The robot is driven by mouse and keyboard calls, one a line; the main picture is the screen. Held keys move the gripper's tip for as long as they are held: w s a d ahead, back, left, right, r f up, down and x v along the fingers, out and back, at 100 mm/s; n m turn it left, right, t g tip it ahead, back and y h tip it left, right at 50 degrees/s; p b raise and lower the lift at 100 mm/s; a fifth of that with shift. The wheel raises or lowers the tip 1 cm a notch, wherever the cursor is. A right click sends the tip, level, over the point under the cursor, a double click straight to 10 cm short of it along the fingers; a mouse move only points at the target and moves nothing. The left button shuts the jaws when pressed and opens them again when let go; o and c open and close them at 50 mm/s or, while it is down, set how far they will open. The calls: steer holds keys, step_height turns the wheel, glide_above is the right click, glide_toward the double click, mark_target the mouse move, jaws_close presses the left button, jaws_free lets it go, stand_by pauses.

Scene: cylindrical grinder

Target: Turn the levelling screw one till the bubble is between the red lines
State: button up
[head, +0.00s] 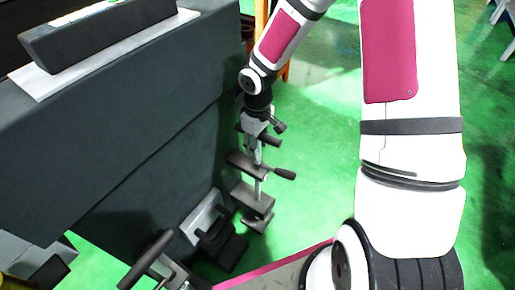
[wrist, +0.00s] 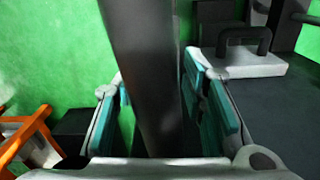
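My gripper (wrist: 157,98) has its two teal-padded fingers apart, one on each side of a dark bar (wrist: 148,70). Green floor shows between the left pad and the bar; contact at the right pad is unclear. In the head view my gripper (head: 258,122) is low beside the machine, above a grey foot with a thin upright rod (head: 257,188) and a black-knobbed lever (head: 284,174). I cannot tell which part is levelling screw one. A long dark block (head: 105,28) on a pale plate, with a small light window, may be the level. No bubble or red lines are readable.
The dark machine body (head: 130,110) fills the left. Other grey feet with black handles stand along its base (head: 205,218); one shows in the wrist view (wrist: 245,60). An orange frame (wrist: 30,130) is at lower left there.

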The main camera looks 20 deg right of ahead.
steer(key=shift+f, duration=0.15)
jaws_close()
steer(key=shift+m, duration=0.4)
steer(key=shift+m+b, duration=0.45)
steer(key=shift+m, duration=4.05)
jaws_free()
